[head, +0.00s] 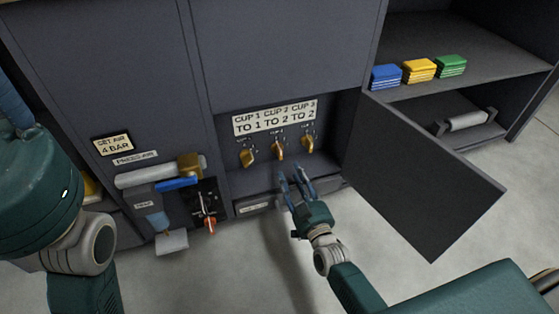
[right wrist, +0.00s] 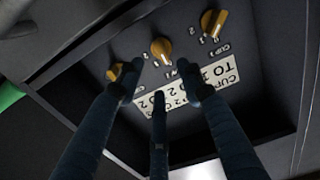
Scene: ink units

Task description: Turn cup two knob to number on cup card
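The cup card (head: 275,118) above the knobs reads CUP 1 TO 1, CUP 2 TO 2, CUP 3 TO 2. Below it are the yellow cup one knob (head: 247,157), cup two knob (head: 279,149) and cup three knob (head: 308,144). My right gripper (head: 290,173) is open and empty, just in front of and below the cup two knob. In the upside-down right wrist view, the cup two knob (right wrist: 161,51) shows beyond the spread fingers, apart from them. Which number it points to is too small to tell. My left gripper is out of view.
An open dark door (head: 430,180) stands right of the knob recess. Left of it are a grey roller with a blue bar (head: 177,184) and a red-handled switch (head: 209,224). Blue, yellow and green stacks (head: 418,70) lie on the right shelf. Floor in front is clear.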

